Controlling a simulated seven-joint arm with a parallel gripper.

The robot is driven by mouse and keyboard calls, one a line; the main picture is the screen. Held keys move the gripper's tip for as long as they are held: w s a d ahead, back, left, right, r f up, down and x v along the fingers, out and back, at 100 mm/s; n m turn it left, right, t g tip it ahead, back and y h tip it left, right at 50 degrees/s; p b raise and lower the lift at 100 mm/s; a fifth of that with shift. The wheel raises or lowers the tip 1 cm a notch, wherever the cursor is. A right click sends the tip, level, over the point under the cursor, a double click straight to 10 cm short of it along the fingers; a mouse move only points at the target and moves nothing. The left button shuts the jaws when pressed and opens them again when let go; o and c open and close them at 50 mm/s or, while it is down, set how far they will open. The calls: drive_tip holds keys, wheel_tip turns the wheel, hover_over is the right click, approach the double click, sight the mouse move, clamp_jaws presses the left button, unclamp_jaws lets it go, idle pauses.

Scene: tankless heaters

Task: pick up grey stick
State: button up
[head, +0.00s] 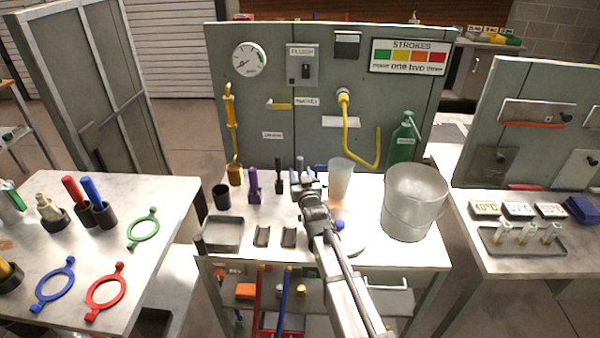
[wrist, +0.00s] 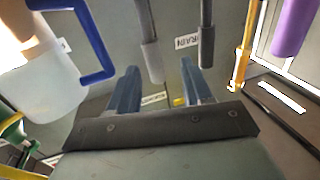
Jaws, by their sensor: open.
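Two thin grey sticks show in the wrist view, one near the middle (wrist: 151,50) and one to its right (wrist: 206,45). In the head view, small dark upright pieces stand at the back of the middle table, one left of my gripper (head: 279,178). My gripper (head: 306,184) is over that table. In the wrist view its two blue fingers (wrist: 160,75) are apart with nothing gripped. The middle stick appears beyond the gap between them. My wrist hides part of the table.
A purple piece (head: 253,188) stands left of the gripper. A translucent cup (head: 341,180) and a large bucket (head: 413,203) stand to the right. A metal tray (head: 222,234) is at front left. A grey panel (head: 270,118) rises behind. A blue handle (wrist: 90,45) shows in the wrist view.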

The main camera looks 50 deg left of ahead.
sight(301, 168)
drive_tip(key=shift+w+d+f+x, duration=0.1)
drive_tip(key=shift+x, duration=0.8)
drive_tip(key=shift+w+d+f+x, duration=0.1)
drive_tip(key=shift+w+x, duration=0.05)
drive_tip(key=shift+x, duration=0.75)
drive_tip(key=shift+w+f+x, duration=0.1)
drive_tip(key=shift+x, duration=0.75)
clamp_jaws()
